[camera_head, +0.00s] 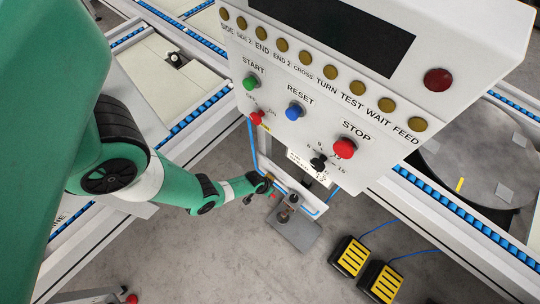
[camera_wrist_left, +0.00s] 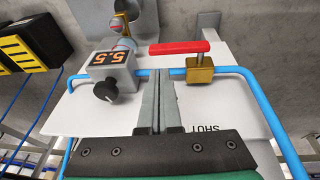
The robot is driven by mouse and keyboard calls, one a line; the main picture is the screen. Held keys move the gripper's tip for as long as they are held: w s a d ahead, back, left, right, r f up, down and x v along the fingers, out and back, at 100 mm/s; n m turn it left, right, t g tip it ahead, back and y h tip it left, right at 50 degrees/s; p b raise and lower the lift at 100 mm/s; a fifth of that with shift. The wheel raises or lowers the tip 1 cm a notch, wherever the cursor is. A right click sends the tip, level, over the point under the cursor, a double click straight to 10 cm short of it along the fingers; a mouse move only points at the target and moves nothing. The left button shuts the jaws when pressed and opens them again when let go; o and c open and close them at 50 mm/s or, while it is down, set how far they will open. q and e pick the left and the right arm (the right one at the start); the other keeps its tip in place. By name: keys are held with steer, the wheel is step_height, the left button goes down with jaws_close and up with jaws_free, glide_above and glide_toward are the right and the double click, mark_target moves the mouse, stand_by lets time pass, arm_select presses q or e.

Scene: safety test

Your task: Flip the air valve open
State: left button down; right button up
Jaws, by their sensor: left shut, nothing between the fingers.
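The air valve has a brass body (camera_wrist_left: 199,69) and a red lever (camera_wrist_left: 179,47) in the left wrist view. The lever points left from its stem, roughly along the blue air line (camera_wrist_left: 235,70). My left gripper (camera_wrist_left: 160,74) is shut and empty, its tips just below the lever's left half in the picture; I cannot tell if they touch it. An upside-down label "SHUT" (camera_wrist_left: 208,129) shows on the white plate. In the head view my left gripper (camera_head: 268,184) is at the panel's lower area, where the valve is too small to make out. My right gripper is not in view.
Left of the valve is a grey regulator (camera_wrist_left: 112,72) reading 5.5 with a black knob (camera_wrist_left: 106,90). The control box (camera_head: 300,110) with coloured buttons stands above the arm. Yellow-black pedals (camera_head: 351,257) lie on the floor.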

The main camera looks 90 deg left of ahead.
arm_select(q)
steer(key=w+d+p+v, duration=0.1)
steer(key=p+v, duration=0.7)
steer(key=v, duration=0.3)
steer(key=shift+w+d+r, duration=0.2)
steer(key=shift+w+d, duration=0.05)
steer(key=shift+w, duration=0.1)
